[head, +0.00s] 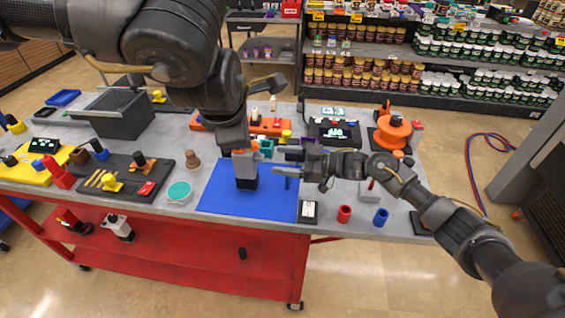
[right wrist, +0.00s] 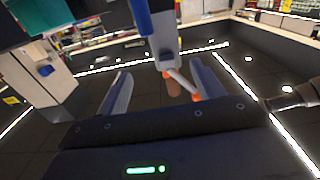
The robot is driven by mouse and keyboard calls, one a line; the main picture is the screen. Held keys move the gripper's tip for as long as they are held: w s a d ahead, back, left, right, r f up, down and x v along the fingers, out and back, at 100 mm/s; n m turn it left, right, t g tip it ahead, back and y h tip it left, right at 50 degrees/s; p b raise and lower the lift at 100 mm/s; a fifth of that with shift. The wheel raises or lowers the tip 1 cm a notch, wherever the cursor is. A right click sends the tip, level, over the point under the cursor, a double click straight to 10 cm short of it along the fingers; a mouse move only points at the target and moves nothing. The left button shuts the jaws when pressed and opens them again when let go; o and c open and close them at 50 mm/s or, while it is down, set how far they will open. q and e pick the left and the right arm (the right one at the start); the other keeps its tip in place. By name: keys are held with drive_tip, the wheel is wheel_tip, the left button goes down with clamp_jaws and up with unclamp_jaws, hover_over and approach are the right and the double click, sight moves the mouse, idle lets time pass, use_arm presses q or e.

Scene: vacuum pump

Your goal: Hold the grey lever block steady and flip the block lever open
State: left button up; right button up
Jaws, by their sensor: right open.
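The grey lever block (head: 246,168) is upright over the blue mat (head: 222,200), with a dark lower part. My left gripper (head: 241,148) comes down from above onto its top. Its fingers are mostly hidden in the head view, but blue finger parts lie against the block (right wrist: 161,45) in the right wrist view, so it looks shut on it. The block lever (right wrist: 180,82), pale with an orange end, sticks out from the block. My right gripper (head: 280,173) is open just right of the block. In the right wrist view its fingers (right wrist: 162,95) stand either side of the lever, apart from it.
A small white-and-black device (head: 308,212), a red cup (head: 344,213) and a blue cup (head: 381,217) stand along the front edge. A teal-lidded jar (head: 179,192) and a dark tool tray (head: 122,178) are at left. The mat's front half is clear.

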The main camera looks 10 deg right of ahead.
sight(245, 160)
drive_tip(key=x, duration=0.7)
drive_tip(key=s+x, duration=0.1)
drive_tip(key=x, duration=0.3)
drive_tip(key=shift+a+f, duration=0.25)
drive_tip(key=shift+c, duration=0.5)
